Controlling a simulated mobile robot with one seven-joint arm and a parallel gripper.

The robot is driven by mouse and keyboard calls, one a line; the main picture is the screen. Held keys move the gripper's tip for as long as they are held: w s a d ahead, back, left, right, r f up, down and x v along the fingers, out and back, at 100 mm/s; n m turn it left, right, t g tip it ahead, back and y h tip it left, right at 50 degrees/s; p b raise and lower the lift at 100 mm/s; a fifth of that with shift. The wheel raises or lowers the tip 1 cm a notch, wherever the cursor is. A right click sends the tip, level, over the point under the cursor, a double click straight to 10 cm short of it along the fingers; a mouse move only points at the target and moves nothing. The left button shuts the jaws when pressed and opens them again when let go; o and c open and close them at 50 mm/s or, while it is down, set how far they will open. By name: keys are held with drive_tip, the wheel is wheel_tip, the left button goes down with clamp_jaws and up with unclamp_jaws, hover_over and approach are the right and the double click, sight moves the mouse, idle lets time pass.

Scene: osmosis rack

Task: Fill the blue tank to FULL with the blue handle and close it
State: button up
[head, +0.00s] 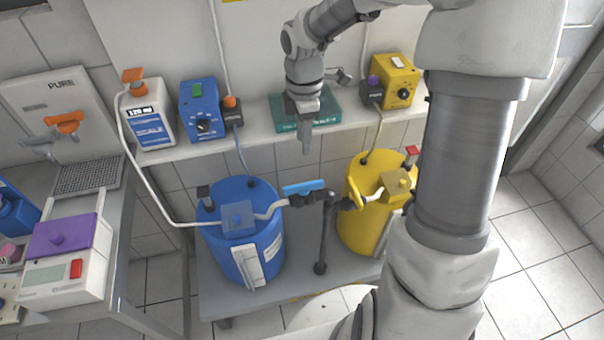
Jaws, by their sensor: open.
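The blue tank (275,233) stands on the grey lower shelf. It has a blue box and small black fittings on its lid, and a white label or gauge strip on its front that is too small to read. The blue handle (304,187) lies across the pipe to the right of the tank, roughly level in the picture. My gripper (306,151) hangs in front of the upper shelf, above the blue handle in the picture and apart from it. It holds nothing that I can see. The water level is not visible.
A yellow tank (356,222) with a yellow handle (352,198) stands right of the pipe. The upper shelf (262,135) holds a white bottle (150,115), a blue controller (198,108), a teal book (322,112) and a yellow controller (398,82). A bench stands left.

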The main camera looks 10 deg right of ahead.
sight(303, 184)
wheel_tip(303, 184, down, 15)
drive_tip(key=shift+f, duration=0.15)
idle(0.4)
clamp_jaws()
